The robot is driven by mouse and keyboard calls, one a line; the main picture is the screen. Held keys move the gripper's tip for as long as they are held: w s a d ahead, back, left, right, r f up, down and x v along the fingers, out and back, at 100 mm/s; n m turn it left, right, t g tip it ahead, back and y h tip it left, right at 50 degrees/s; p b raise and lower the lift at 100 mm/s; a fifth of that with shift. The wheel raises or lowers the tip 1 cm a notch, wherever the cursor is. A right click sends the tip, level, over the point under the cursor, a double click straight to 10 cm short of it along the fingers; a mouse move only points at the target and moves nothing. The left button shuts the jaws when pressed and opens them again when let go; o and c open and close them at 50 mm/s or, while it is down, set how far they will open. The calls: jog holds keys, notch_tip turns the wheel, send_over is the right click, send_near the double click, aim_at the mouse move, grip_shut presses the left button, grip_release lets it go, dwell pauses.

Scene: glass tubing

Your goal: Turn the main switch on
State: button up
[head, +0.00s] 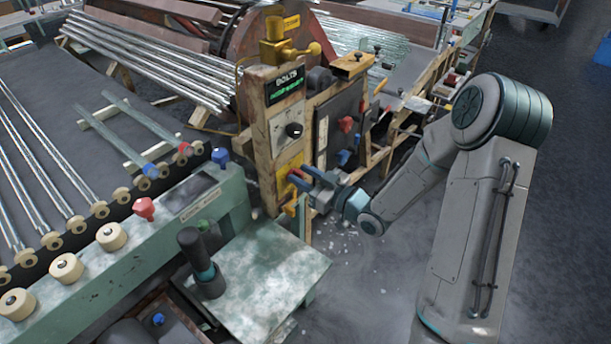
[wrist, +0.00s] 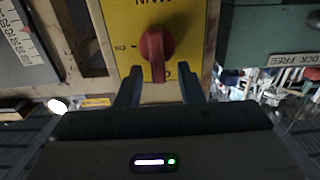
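The main switch is a red rotary knob (wrist: 154,45) on a yellow plate (wrist: 184,22) with partly cut-off lettering, in the wrist view. Its handle points down toward a marking at the plate's lower edge; another small mark is to its left. In the head view the yellow plate (head: 284,170) is low on the wooden post, and the knob is mostly hidden by the fingers. My gripper (wrist: 159,76) is open, one dark finger on each side of the knob's lower end, with visible gaps. In the head view my gripper (head: 303,181) is right at the plate.
Above the plate on the post are a black dial (head: 294,130) and a green-lit display (head: 285,86). A dark panel (head: 344,122) with red and blue knobs stands just right. Floor on the right is mostly clear.

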jog(key=shift+d, duration=0.1)
grip_shut()
jog(key=m+p, duration=0.1)
jog(key=m, duration=0.1)
jog(key=m+p, duration=0.1)
jog(key=m, duration=0.2)
jog(key=w+m+p, duration=0.1)
jog(key=m, duration=0.1)
jog(key=shift+d+f+m, duration=0.15)
jog(key=shift+d+m, duration=0.15)
jog(key=shift+d, duration=0.05)
jog(key=m+p, duration=0.1)
jog(key=m, duration=0.2)
jog(key=f+m+p, duration=0.1)
jog(key=m, duration=0.2)
jog(key=f+m+p, duration=0.1)
jog(key=m, duration=0.3)
jog(key=shift+w+d+p, duration=0.25)
jog(key=shift+w+p, duration=0.05)
jog(key=shift+w, duration=0.05)
jog(key=shift+f+m, duration=0.1)
jog(key=shift+m, duration=0.2)
grip_release()
